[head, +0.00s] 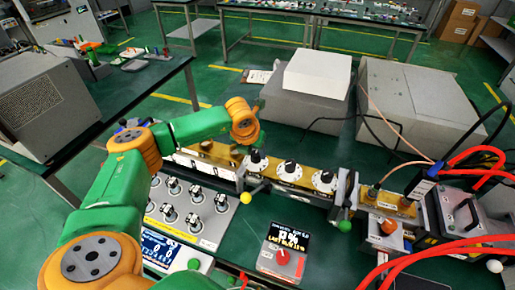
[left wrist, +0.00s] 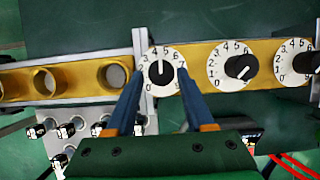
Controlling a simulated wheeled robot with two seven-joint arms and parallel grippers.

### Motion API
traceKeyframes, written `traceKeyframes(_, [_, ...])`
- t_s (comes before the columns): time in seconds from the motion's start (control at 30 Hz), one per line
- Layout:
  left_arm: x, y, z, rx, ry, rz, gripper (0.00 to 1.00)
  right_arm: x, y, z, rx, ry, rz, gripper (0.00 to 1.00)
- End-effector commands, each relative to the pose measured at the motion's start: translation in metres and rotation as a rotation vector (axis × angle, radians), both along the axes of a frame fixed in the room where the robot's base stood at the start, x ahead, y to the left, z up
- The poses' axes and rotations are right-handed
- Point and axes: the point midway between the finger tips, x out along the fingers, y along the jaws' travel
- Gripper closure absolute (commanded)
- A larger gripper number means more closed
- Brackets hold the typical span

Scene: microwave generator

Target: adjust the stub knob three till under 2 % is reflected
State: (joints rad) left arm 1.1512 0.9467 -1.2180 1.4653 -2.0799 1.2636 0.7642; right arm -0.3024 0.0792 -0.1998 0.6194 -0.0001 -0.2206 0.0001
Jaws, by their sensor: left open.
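Three black stub knobs with white numbered dials sit in a row on the brass waveguide: the left knob (head: 257,160), the middle knob (head: 290,170) and the right knob (head: 325,180). In the left wrist view they are the left knob (left wrist: 161,72), middle knob (left wrist: 238,66) and right knob (left wrist: 302,63). I cannot read which is numbered three. My left gripper (left wrist: 160,76) is open, its blue fingers on either side of the left dial; contact is not clear. A small readout (head: 288,236) seems to show 8 %. My right gripper is not in view.
A panel with several switches (head: 195,205) and a blue-screen unit (head: 165,252) stand in front of the waveguide. Red hoses (head: 470,165) and a black cable cross the right side. Round brass openings (left wrist: 113,75) lie left of the dials.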

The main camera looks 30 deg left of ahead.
Motion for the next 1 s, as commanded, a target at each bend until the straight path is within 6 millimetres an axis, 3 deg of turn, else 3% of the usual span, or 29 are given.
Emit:
traceKeyframes(0.13, [0.006,0.001,-0.014,-0.001,0.001,0.0,0.46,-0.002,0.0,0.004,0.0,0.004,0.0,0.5])
traceKeyframes(0.37, [0.007,0.001,-0.017,-0.002,-0.003,-0.003,0.46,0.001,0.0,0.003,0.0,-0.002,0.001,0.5])
traceKeyframes(0.57, [0.007,0.001,-0.017,-0.003,-0.002,-0.003,0.98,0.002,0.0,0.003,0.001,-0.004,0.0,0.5])
traceKeyframes(0.6, [0.007,0.0,-0.017,-0.003,-0.002,-0.003,1.0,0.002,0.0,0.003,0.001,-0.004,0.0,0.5])
traceKeyframes(1.0, [0.007,0.001,-0.019,-0.002,-0.003,-0.093,1.0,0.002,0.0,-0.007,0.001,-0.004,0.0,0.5])
